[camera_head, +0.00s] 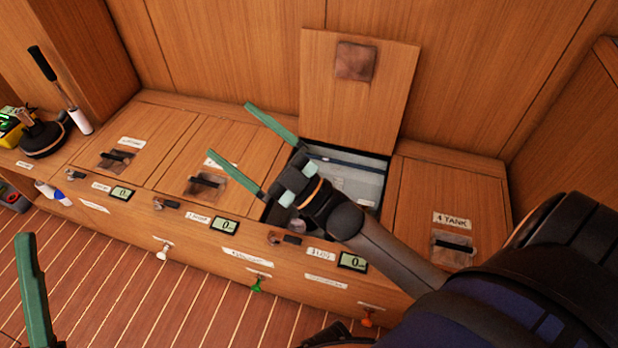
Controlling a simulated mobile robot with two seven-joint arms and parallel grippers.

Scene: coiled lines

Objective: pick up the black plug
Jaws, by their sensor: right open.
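I cannot clearly pick out a black plug; small dark parts are hard to tell apart here. A white knob or plug (162,252), a green one (257,284) and an orange one (367,318) sit along the front of the wooden bench. My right gripper (229,129) is open, its two green fingers spread above the bench and pointing to the upper left, with nothing between them. Its wrist covers part of the open compartment (362,180). One green finger of my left gripper (35,290) shows at the lower left edge; its other finger is not clear.
A raised wooden lid (318,95) stands behind the open compartment. Shut hatches with dark handles lie left and right, one labelled TANK (453,219). A round black object (42,138) and a yellow device (12,130) are at far left. Small displays line the bench front.

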